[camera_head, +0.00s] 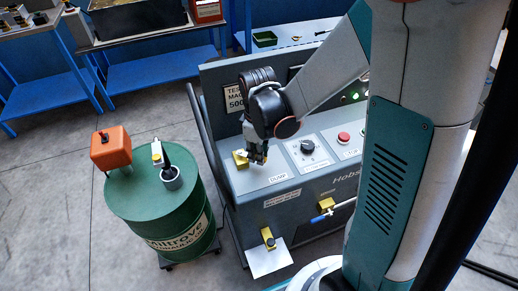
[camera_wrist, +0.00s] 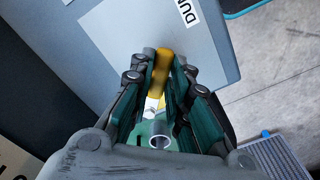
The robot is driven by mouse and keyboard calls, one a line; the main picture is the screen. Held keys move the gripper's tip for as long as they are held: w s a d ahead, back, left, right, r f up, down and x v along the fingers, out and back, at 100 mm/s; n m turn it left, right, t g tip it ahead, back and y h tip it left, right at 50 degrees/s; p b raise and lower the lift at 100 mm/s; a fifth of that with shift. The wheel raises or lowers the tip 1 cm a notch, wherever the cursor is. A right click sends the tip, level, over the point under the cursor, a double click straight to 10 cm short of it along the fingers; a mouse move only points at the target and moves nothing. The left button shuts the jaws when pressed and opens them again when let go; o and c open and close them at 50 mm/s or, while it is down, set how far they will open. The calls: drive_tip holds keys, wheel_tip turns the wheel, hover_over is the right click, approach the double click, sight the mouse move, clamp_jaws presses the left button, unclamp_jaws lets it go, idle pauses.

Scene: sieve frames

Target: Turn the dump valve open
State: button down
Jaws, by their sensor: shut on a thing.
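The dump valve is on the sloped top of the grey test machine, beside the DUMP label (camera_head: 278,178). Its yellow part (camera_head: 240,159) shows just left of my gripper (camera_head: 256,152), which hides the rest in the head view. In the wrist view a yellow handle (camera_wrist: 163,60) lies between the fingertips of my gripper (camera_wrist: 163,72), with a finger on each side. The gripper is shut on it. The DUMP label is partly cut off at the top of the wrist view. How far the valve is turned cannot be told.
A dial (camera_head: 308,146) and red button (camera_head: 343,138) sit right of the valve. A blue-handled yellow valve (camera_head: 326,205) is on the front.

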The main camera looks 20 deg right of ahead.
drive_tip(key=m, duration=0.2)
drive_tip(key=s+a+m, duration=0.1)
drive_tip(key=a+m, duration=0.1)
drive_tip(key=m, duration=0.1)
drive_tip(key=shift+s+a+m, duration=0.2)
drive_tip(key=shift+s+m, duration=0.1)
drive_tip(key=shift+s+a+m+b, duration=0.1)
drive_tip(key=shift+a+m+b, duration=0.1)
drive_tip(key=shift+a+m, duration=0.6)
drive_tip(key=shift+s+a+m+b, duration=0.1)
drive_tip(key=shift+a+m+b, duration=0.15)
drive_tip(key=shift+m, duration=0.95)
drive_tip(key=c, duration=1.5)
unclamp_jaws()
drive_tip(key=shift+r, duration=0.1)
wheel_tip(320, 180, up, 12)
drive_tip(key=shift+f, duration=0.1)
drive_tip(key=shift+s, duration=0.1)
